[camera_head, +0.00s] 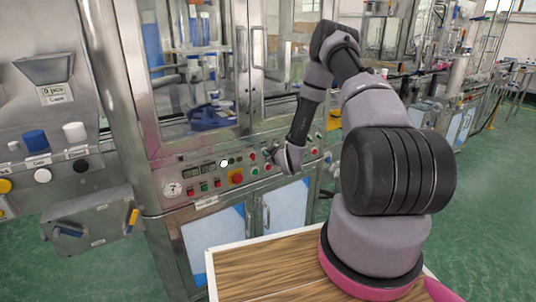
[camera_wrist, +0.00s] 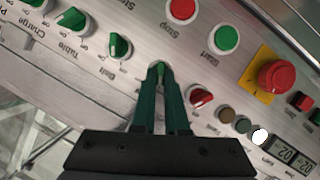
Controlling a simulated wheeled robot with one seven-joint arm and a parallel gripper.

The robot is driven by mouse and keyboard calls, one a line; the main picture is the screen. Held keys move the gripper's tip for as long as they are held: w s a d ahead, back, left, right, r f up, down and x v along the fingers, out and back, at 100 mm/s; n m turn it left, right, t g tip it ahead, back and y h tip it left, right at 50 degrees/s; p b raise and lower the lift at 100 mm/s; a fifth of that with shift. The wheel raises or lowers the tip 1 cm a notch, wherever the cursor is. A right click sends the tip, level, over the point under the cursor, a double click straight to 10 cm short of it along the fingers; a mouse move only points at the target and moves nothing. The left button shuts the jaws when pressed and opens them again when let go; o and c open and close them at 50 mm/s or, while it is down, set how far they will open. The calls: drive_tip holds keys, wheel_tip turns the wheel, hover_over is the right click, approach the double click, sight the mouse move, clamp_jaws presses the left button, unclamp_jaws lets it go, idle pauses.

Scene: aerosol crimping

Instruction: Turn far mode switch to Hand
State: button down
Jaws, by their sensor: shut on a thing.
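My gripper (camera_wrist: 158,70) is shut on a small green switch knob (camera_wrist: 159,66) on the sloping metal control panel (camera_wrist: 130,32). Only the tip of this knob shows between the dark green fingers, and its label and setting are hidden. In the head view my gripper (camera_head: 271,151) reaches the panel's front, and its fingers are hard to make out. A red switch knob (camera_wrist: 201,97) sits just right of the fingers in the wrist view. I cannot read which label says Hand.
Green knobs marked Belt (camera_wrist: 119,46) and Table (camera_wrist: 71,19) sit to the left. A red Stop button (camera_wrist: 181,9), a green Start button (camera_wrist: 224,38) and a red emergency button (camera_wrist: 277,78) are close by. A wooden-topped surface (camera_head: 265,268) lies in front.

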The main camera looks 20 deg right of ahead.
drive_tip(key=shift+n, duration=0.3)
idle(0.4)
drive_tip(key=c, duration=0.9)
unclamp_jaws()
drive_tip(key=shift+c, duration=0.2)
drive_tip(key=shift+s, duration=0.1)
drive_tip(key=a+v, duration=0.1)
drive_tip(key=v, duration=0.9)
drive_tip(key=shift+s+d, duration=0.35)
drive_tip(key=shift+d, duration=0.1)
drive_tip(key=shift+r, duration=0.1)
